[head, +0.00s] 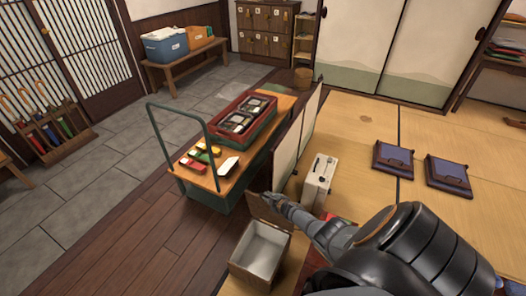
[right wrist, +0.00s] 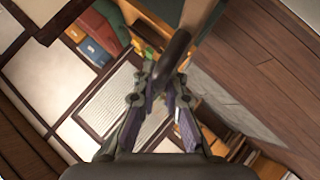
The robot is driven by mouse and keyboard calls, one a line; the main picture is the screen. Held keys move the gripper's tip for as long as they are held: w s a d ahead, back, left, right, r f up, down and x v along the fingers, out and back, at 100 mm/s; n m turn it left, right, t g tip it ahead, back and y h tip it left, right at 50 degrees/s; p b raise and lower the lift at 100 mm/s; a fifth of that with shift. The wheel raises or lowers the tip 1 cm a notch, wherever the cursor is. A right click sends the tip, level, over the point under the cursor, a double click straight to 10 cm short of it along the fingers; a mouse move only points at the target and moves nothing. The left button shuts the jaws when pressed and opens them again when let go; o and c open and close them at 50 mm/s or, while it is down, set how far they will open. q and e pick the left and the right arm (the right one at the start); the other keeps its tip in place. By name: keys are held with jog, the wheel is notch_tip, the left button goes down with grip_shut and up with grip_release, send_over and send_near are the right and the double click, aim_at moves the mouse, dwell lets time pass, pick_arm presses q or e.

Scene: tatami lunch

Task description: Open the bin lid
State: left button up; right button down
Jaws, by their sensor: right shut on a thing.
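The bin (head: 258,272) is an open-topped wooden box with a pale, empty-looking inside, at the lower middle of the head view. Its brown lid (head: 264,211) stands raised at the bin's far edge, so the opening shows. My right gripper (head: 278,199) is at the upper part of the lid, and its arm partly hides it. In the right wrist view my right gripper (right wrist: 160,92) is shut on a dark rounded bar, the lid handle (right wrist: 174,55). My left gripper is not in view.
A cart (head: 172,169) with a red crate (head: 213,140) and small coloured items stands behind the bin. A low folding screen (head: 290,150) and a white case (head: 318,182) are close to my right gripper. Blue cushions (head: 393,158) lie on the tatami. Wooden floor left of the bin is clear.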

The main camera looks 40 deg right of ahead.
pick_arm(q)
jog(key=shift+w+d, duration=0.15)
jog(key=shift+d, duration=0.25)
pick_arm(e)
jog(key=shift+w+d+r, duration=0.15)
jog(key=shift+w+d, duration=0.2)
jog(key=shift+d, duration=0.4)
jog(key=c, duration=1.4)
grip_release()
jog(key=shift+s, duration=0.1)
jog(key=shift+s+a+r, duration=0.3)
jog(key=shift+s+a, duration=0.15)
jog(key=shift+s, duration=1.9)
jog(key=shift+s+a+r, duration=0.25)
jog(key=shift+s+a, duration=0.15)
jog(key=shift+s, duration=1.95)
jog(key=shift+s+a+r, duration=0.3)
jog(key=shift+s+a, duration=0.15)
jog(key=shift+s, duration=1.9)
jog(key=shift+f, duration=0.1)
